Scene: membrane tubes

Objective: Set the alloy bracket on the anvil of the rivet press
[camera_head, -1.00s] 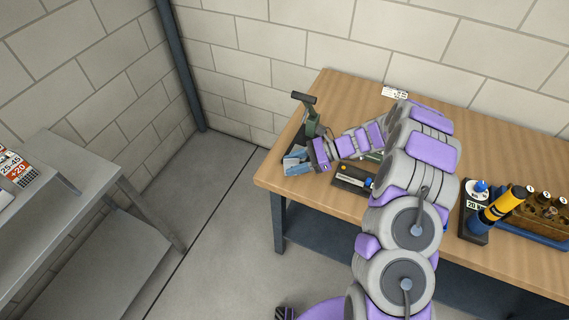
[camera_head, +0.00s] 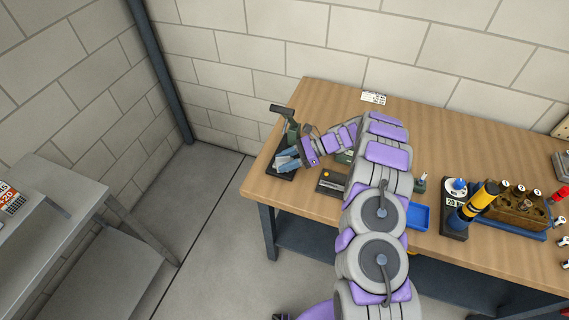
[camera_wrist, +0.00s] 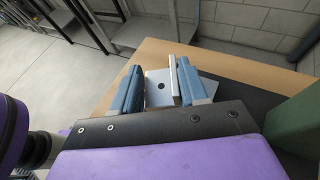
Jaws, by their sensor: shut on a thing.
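The alloy bracket, a silver-grey angled piece with a round hole (camera_wrist: 156,96), is between the blue fingers of my gripper (camera_wrist: 160,84) in the wrist view. My gripper (camera_head: 287,160) is shut on it, low over the front of the rivet press in the head view. The rivet press has a green body (camera_head: 293,132), a dark lever handle (camera_head: 282,109) and a black base (camera_head: 276,172). Part of its green body (camera_wrist: 295,122) shows at the right in the wrist view. The anvil is hidden, and I cannot tell whether the bracket touches it.
The press stands at the left end of the wooden bench (camera_head: 335,100). A dark fixture (camera_head: 331,182), a blue tray (camera_head: 418,216), a yellow-and-black tool (camera_head: 480,199) and a wooden block of tubes (camera_head: 518,204) lie to the right. A grey table (camera_head: 60,195) stands left across a floor gap.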

